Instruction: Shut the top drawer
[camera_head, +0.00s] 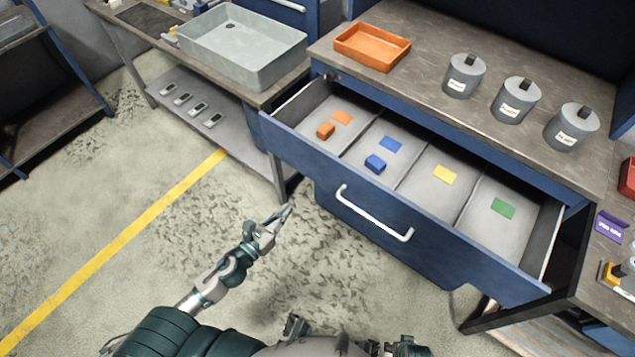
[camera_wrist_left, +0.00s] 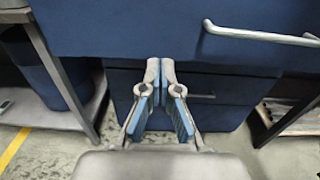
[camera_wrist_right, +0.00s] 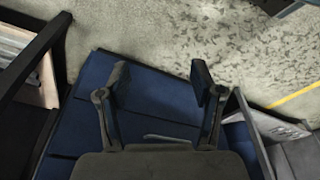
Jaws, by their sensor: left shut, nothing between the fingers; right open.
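The top drawer (camera_head: 300,150) of the blue cabinet is pulled well out, its inside showing in the head view. Its blue front carries a white bar handle (camera_head: 372,215), and the front also fills the top of the left wrist view (camera_wrist_left: 120,30). My left gripper (camera_head: 284,212) is shut and empty, in front of and left of the handle in the head view. In the left wrist view its fingertips (camera_wrist_left: 160,64) meet just before the drawer's lower edge. My right gripper (camera_wrist_right: 161,80) is open and empty in its wrist view, with blue cabinet surfaces behind it.
The drawer has compartments with coloured labels, an orange block (camera_head: 325,131) and a blue block (camera_head: 375,164). The worktop holds an orange tray (camera_head: 372,62) and grey canisters (camera_head: 465,82). A grey bin (camera_head: 245,60) stands on the left bench. Floor before the cabinet is clear.

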